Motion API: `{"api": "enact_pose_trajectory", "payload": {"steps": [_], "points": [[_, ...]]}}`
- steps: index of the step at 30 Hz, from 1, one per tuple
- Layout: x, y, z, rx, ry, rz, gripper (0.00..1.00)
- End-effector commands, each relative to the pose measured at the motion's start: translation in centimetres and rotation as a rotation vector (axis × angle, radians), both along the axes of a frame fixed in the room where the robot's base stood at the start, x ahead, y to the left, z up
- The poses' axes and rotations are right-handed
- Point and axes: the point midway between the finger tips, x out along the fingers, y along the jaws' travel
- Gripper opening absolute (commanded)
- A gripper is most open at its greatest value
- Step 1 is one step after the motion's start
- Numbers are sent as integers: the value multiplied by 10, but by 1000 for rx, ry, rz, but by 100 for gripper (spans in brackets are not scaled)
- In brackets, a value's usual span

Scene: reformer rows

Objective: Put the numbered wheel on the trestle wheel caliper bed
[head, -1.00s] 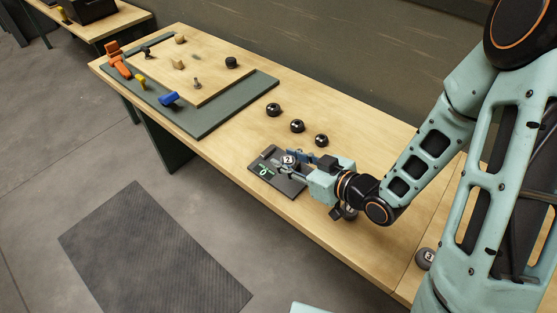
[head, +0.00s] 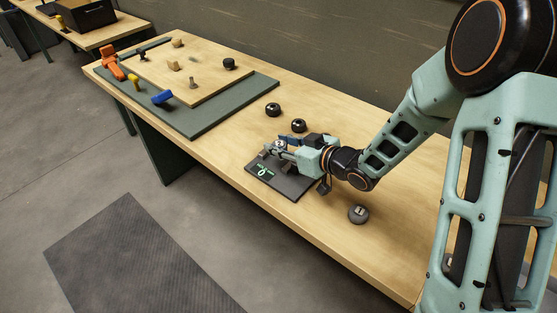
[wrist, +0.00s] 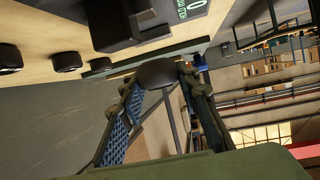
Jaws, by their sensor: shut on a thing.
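A dark grey wheel (head: 279,145) with a pale label is held between the fingers of my gripper (head: 274,148). In the wrist view its dark rounded body (wrist: 157,73) sits between the two finger pads. The caliper bed (head: 292,187) is a dark plate with a green-lit display, lying on the bench below my gripper. In the wrist view the display (wrist: 190,8) and a black block (wrist: 110,20) show at the top. The wheel is over the far side of the bed; I cannot tell whether it touches. The label's number is unreadable now.
Another grey wheel (head: 358,214), labelled, stands on the bench at the right. Black round knobs (head: 273,109) lie behind my gripper. A green board (head: 205,125) with a wooden panel, an orange clamp and small parts fills the left end. The front left bench strip is clear.

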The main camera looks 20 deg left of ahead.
Motion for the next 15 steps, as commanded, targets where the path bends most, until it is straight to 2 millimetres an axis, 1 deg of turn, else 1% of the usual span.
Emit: {"api": "enact_pose_trajectory", "payload": {"steps": [1, 5, 7, 9, 15], "points": [[3, 2, -8, 0, 0, 1, 6], [7, 4, -11, 1, -1, 1, 6], [10, 6, -15, 0, 0, 1, 6], [15, 9, -24, 1, 1, 1, 6], [14, 8, -49, 0, 0, 1, 6]]}}
